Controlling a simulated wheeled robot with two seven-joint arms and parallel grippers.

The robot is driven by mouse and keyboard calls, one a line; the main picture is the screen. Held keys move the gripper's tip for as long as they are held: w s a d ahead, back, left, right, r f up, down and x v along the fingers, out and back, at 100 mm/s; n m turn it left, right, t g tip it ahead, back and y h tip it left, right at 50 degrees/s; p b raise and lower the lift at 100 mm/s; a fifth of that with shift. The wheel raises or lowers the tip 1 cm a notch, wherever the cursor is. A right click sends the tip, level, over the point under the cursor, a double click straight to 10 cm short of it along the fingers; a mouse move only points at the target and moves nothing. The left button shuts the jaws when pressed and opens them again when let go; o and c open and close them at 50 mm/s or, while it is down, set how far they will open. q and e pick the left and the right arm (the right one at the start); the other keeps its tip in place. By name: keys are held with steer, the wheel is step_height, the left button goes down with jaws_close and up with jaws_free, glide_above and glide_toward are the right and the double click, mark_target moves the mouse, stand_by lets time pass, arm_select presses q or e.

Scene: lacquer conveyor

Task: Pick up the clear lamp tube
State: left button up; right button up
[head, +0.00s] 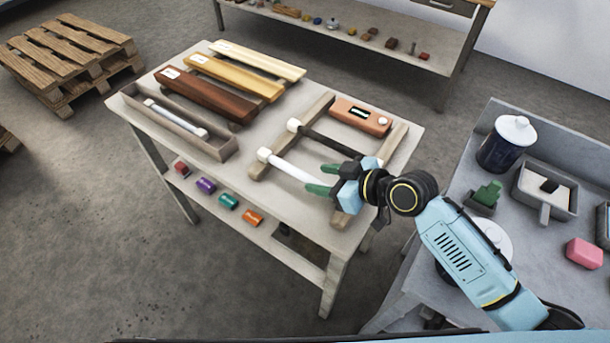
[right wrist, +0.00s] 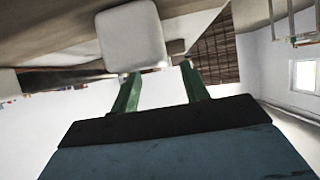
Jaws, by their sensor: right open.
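A pale, whitish lamp tube (head: 292,168) with a white end cap lies across the wooden rack (head: 312,112) on the table; I take it as the clear one. Its right end runs toward my right gripper (head: 324,179), whose green fingers are open near that end. The gripper partly hides the end, and I cannot tell whether it touches. A dark tube (head: 328,142) lies behind it on the same rack. In the right wrist view the open fingers (right wrist: 160,88) are apart, with a pale rounded block (right wrist: 130,36) beyond them. My left gripper is not in view.
A grey tray (head: 222,151) holding another tube (head: 176,119) stands at the table's left. An orange device (head: 361,117) sits at the rack's back. Brown and yellow troughs lie behind. The right bench holds a dark canister (head: 501,151) and a pink block (head: 584,253).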

mark_target(310, 177)
steer(key=x, duration=0.2)
steer(key=shift+w+a+f, duration=0.1)
steer(key=shift+w+a, duration=0.05)
steer(key=shift+a, duration=0.2)
steer(key=shift+w+a+f, duration=0.15)
steer(key=shift+a+f, duration=0.05)
steer(key=shift+a, duration=0.05)
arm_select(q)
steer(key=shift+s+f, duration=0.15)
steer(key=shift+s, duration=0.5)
arm_select(e)
jaws_close()
